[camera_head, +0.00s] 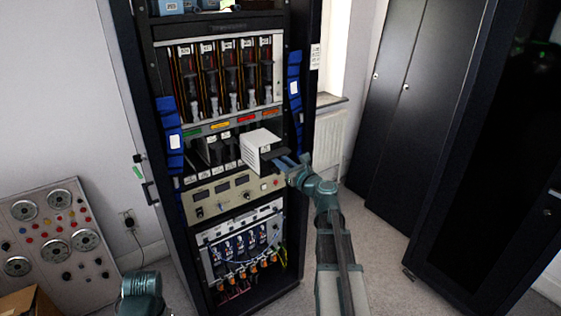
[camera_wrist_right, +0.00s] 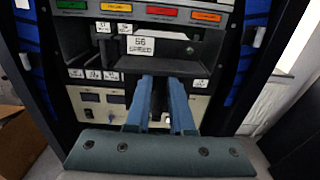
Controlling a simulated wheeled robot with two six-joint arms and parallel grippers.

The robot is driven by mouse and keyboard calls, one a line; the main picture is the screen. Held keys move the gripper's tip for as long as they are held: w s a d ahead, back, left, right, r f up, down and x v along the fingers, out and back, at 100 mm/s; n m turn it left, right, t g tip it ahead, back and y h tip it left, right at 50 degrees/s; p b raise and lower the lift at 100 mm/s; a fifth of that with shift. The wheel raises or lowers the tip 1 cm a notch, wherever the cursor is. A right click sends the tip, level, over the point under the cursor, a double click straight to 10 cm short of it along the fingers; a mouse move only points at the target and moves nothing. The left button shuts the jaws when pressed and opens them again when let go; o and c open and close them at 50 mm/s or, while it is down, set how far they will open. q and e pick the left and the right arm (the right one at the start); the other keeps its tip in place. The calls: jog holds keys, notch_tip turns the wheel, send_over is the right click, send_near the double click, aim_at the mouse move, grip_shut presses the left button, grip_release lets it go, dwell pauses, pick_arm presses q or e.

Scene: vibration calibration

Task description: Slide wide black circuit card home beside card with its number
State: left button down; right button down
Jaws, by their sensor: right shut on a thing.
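My right gripper (camera_head: 279,160) reaches in from the right at the rack's middle shelf. In the right wrist view its two blue fingers (camera_wrist_right: 163,80) are shut on a wide black card (camera_wrist_right: 160,65), seen as a dark slab at the fingertips. A pale box-like block (camera_head: 262,142) sticks out of the shelf just behind the fingertips in the head view. I cannot tell whether it belongs to the held card. A white number label (camera_wrist_right: 141,46), apparently 66, shows just above the slab. Dark cards (camera_head: 218,150) stand left of the block. How deep the held card sits is hidden.
Coloured labels (camera_head: 247,119) run above the shelf, with several upright cards (camera_head: 229,80) higher up. A panel with knobs (camera_head: 232,195) lies below. Blue pads (camera_head: 170,135) flank the rack. Part of my left arm shows at lower left.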

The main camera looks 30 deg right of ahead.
jog(key=shift+w, duration=0.25)
dwell(0.4)
jog(key=shift+w+a, duration=0.2)
jog(key=shift+w, duration=1.95)
jog(key=shift+w+a, duration=0.15)
jog(key=shift+w, duration=1.85)
jog(key=shift+w+a+f, duration=0.1)
jog(key=shift+w+a, duration=0.05)
jog(key=shift+w, duration=1.35)
jog(key=shift+w+a, duration=0.15)
jog(key=shift+w, duration=1.95)
jog(key=shift+w+a, duration=0.1)
jog(key=shift+w, duration=0.85)
